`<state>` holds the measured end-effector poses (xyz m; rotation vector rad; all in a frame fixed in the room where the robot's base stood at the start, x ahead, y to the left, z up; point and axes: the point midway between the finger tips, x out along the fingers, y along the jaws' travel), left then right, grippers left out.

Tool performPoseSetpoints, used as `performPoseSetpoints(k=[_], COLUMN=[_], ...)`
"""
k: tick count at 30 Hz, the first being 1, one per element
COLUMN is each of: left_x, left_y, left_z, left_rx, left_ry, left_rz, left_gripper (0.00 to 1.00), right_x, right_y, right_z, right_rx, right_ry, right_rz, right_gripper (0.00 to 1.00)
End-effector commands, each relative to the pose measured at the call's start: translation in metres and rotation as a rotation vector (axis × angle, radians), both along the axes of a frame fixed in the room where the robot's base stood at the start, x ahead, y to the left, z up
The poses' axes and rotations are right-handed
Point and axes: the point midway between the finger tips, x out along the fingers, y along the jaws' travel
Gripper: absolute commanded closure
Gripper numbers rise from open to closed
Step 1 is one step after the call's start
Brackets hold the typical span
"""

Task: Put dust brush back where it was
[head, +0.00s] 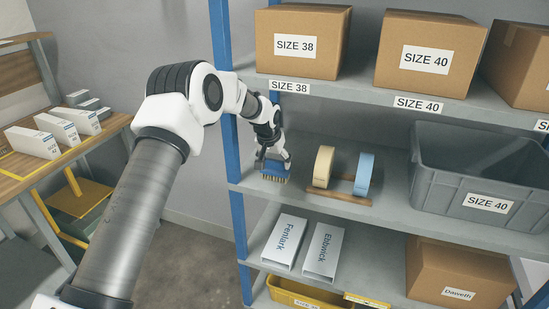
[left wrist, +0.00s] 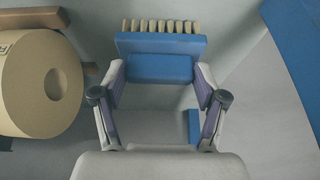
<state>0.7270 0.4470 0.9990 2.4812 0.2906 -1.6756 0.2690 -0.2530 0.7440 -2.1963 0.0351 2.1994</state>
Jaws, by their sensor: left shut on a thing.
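The dust brush (head: 274,176) has a blue body and pale bristles. It is at the left end of the middle shelf (head: 390,200), left of the tape rolls, with its bristles down. My left gripper (head: 273,160) reaches in from the left and is shut on the brush from above. In the left wrist view the brush's blue block (left wrist: 160,68) sits between the two fingers, with its bristles at the top of the picture. I cannot tell whether the bristles touch the shelf. My right gripper does not show.
A cream tape roll (head: 323,167) and a blue tape roll (head: 363,174) stand on a wooden holder close right of the brush. A blue post (head: 231,130) is close left. A grey bin (head: 480,180) stands further right. Boxes sit on the shelf above.

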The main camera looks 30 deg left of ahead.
Motion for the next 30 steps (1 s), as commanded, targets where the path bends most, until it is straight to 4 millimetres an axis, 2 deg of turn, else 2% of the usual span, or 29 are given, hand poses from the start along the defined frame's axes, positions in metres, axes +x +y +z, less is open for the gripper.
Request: performPoseSetpoints(k=[11,12,14,25,30], left_x=[0.000,0.000,0.000,0.000,-0.007], left_y=[0.000,0.000,0.000,0.000,-0.002], left_z=[-0.006,-0.007,-0.007,-0.004,0.015], left_rx=[0.000,0.000,0.000,0.000,-0.001], left_ry=[-0.003,-0.002,-0.003,-0.003,-0.005], left_rz=[0.001,0.001,0.001,0.001,0.000], left_gripper=[0.66,0.24,0.03,0.03,0.03], right_x=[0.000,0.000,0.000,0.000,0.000], right_y=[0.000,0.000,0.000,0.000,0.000], right_z=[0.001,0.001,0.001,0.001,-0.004], right_rx=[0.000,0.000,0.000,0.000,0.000], right_ry=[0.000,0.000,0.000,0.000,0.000], right_rz=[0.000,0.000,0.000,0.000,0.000], right_gripper=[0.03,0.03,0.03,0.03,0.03])
